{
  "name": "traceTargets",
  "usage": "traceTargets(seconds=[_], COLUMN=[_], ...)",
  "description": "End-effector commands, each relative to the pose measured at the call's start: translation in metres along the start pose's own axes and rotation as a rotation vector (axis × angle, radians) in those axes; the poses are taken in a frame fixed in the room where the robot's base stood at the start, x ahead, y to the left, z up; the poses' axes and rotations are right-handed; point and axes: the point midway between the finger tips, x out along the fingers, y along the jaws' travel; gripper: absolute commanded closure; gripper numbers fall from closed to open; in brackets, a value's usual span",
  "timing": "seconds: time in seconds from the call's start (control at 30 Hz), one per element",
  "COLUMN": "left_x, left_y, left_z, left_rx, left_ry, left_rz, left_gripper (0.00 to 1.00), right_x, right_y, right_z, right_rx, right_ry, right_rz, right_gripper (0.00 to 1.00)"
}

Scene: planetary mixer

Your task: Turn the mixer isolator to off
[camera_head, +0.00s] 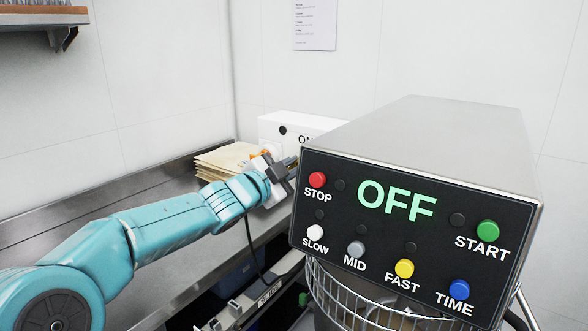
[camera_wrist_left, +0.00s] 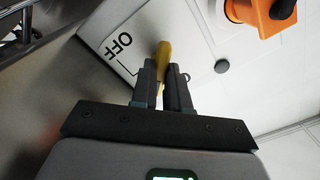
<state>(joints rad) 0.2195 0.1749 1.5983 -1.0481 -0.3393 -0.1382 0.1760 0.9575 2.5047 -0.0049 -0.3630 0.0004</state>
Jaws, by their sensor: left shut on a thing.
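The isolator is a white box (camera_head: 275,123) on the counter by the back wall, partly hidden behind the mixer head (camera_head: 420,125). Part of the word ON shows on it. In the left wrist view its white face (camera_wrist_left: 195,45) carries the word OFF and a dark round spot. A yellow handle (camera_wrist_left: 164,50) stands out from that face. My left gripper (camera_head: 288,172) reaches the box, and its fingers (camera_wrist_left: 163,85) are shut on the yellow handle. The mixer's panel shows OFF in green letters. My right gripper is out of view.
An orange part with a black piece (camera_wrist_left: 262,14) sits close to the box. A paper stack (camera_head: 225,160) lies on the steel counter (camera_head: 165,185) behind my left wrist. The mixer head and its wire guard (camera_head: 345,300) stand close to the right of my gripper.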

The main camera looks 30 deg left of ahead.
Motion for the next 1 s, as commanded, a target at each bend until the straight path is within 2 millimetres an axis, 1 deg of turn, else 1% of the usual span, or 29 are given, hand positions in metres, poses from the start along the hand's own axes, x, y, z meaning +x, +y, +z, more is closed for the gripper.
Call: traceTargets(seconds=[0.17,0.27,0.5,0.6,0.93,1.0], left_x=[0.000,0.000,0.000,0.000,0.000,0.000], left_y=[-0.001,0.000,0.001,-0.001,-0.001,0.000], left_z=[-0.001,0.000,0.000,0.000,-0.001,0.000], left_rx=[-0.001,0.034,0.302,0.376,0.405,0.447], left_ry=[0.003,0.003,0.003,0.003,0.002,0.003], left_rz=[-0.002,-0.002,-0.003,-0.003,-0.003,-0.003], left_gripper=[1.00,1.00,1.00,1.00,1.00,1.00], right_x=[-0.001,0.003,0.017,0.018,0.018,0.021], right_y=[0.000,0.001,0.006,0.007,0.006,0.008], right_z=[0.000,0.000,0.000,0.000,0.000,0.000], right_rx=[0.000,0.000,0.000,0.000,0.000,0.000], right_ry=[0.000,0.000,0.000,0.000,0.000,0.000], right_rz=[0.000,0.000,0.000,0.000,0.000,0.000], right_gripper=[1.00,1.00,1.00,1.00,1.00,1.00])
